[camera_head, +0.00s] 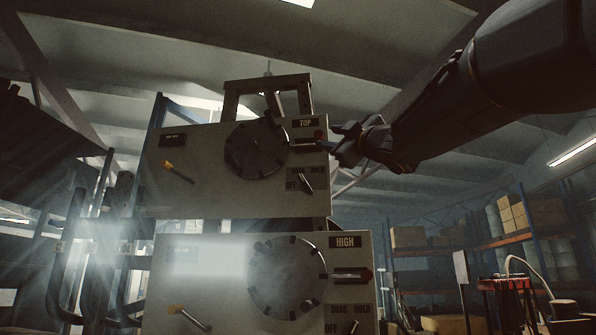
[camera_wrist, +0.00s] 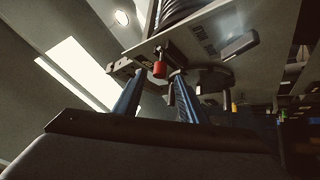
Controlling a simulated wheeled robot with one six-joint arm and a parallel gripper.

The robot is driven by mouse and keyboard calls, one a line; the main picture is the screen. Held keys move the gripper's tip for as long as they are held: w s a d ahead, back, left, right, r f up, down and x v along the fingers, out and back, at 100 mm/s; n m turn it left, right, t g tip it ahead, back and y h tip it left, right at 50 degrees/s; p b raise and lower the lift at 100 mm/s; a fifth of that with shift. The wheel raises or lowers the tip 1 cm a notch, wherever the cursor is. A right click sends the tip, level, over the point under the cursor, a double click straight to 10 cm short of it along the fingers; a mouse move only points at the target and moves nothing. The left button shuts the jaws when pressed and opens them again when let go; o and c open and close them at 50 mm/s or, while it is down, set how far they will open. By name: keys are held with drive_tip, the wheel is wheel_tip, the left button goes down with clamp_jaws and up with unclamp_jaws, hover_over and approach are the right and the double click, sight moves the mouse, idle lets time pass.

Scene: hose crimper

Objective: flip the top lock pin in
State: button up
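The top crimper panel (camera_head: 215,200) is grey with a TOP label (camera_head: 305,123). Its lock pin, a dark bar with a red knob (camera_head: 319,134), sits right of the round dark head (camera_head: 257,148). My gripper (camera_head: 340,137) is at the panel's right edge, close to the knob. In the wrist view my gripper (camera_wrist: 158,77) has its two blue fingers apart, with the red knob (camera_wrist: 160,70) between and just beyond the tips. No contact shows. The pin's seat is partly hidden.
The top panel has a yellow-tipped lever (camera_head: 178,172) and a black selector lever (camera_head: 306,182). A dark frame (camera_head: 268,84) stands on top. Space right of the panels looks free.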

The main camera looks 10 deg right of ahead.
sight(321, 136)
drive_tip(key=p+x, duration=0.3)
drive_tip(key=x, duration=0.4)
clamp_jaws()
